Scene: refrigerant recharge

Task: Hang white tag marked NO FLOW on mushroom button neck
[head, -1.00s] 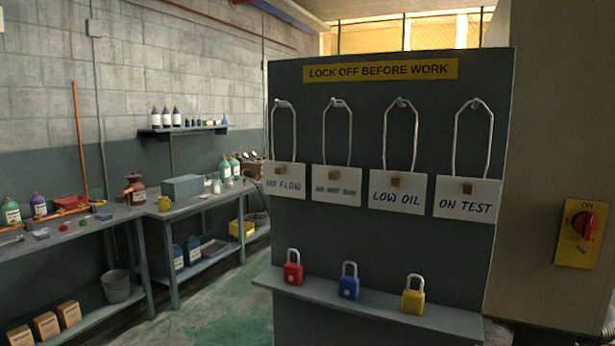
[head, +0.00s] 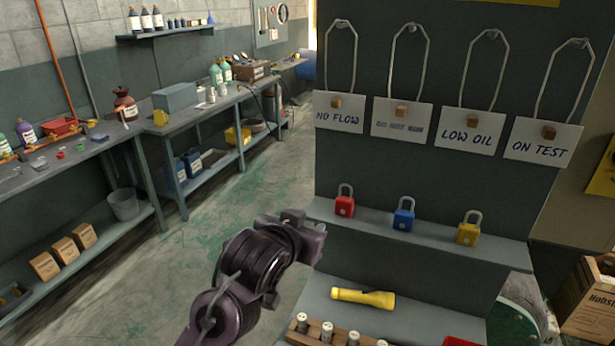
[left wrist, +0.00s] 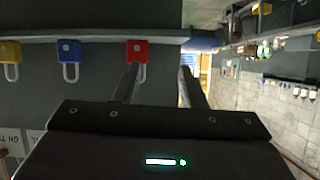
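The white tag marked NO FLOW (head: 338,113) hangs by its wire loop (head: 341,55) from a hook, leftmost in the row on the dark board. A small brown block (head: 335,101) is on its upper middle. My left gripper (left wrist: 160,78) is open, its two fingers apart with nothing between them in the left wrist view. In the head view the left arm (head: 262,265) reaches up from below, lower than the tag and left of the board. Its fingertips are hard to make out there. No mushroom button is recognisable now. My right gripper is out of view.
Other tags, including LOW OIL (head: 467,130) and ON TEST (head: 541,140), hang to the right. Red (head: 344,207), blue (head: 403,219) and yellow (head: 467,233) padlocks stand on the shelf below. A yellow flashlight (head: 363,298) lies lower. The floor at left is open.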

